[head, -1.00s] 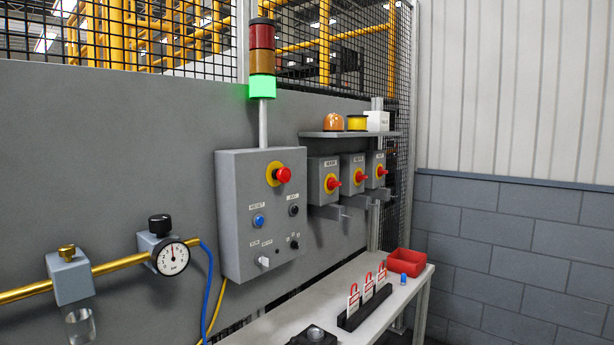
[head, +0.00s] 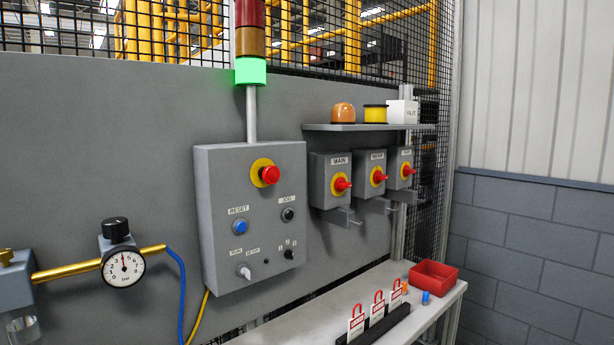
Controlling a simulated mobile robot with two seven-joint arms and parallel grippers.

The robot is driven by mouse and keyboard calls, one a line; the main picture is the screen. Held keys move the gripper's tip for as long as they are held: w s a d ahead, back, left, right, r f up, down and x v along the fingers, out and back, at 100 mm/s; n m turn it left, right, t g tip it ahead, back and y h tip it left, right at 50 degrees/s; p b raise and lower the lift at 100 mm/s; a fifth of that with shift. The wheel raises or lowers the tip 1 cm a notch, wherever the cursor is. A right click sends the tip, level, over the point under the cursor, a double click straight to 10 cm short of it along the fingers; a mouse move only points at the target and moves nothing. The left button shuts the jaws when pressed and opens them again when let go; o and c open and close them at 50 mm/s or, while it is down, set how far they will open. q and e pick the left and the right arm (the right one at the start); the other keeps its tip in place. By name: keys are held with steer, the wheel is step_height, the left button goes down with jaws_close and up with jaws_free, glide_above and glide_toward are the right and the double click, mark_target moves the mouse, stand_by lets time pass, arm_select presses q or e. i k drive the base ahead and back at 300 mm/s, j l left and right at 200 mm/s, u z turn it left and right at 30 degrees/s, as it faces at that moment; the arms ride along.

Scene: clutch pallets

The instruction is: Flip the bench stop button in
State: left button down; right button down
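The grey control box (head: 218,200) hangs on the grey wall panel, left of centre. A red mushroom stop button (head: 270,174) on a yellow disc sits at its upper part and stands out from the face. Below it are a blue RESET button (head: 240,227), a black JOG button (head: 288,214), a light selector switch (head: 244,272) and a small black knob (head: 289,254). The signal tower above shows a lit green section (head: 251,71). Neither of my grippers is in view.
Three switch boxes (head: 328,188) with red handles hang right, under a shelf (head: 370,127). A bench (head: 300,320) below holds a red bin (head: 435,279) and a rack of red padlock tags (head: 378,329). A pressure gauge (head: 123,268) is on the left.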

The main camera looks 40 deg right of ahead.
mark_target(274, 175)
steer(key=l, duration=1.6)
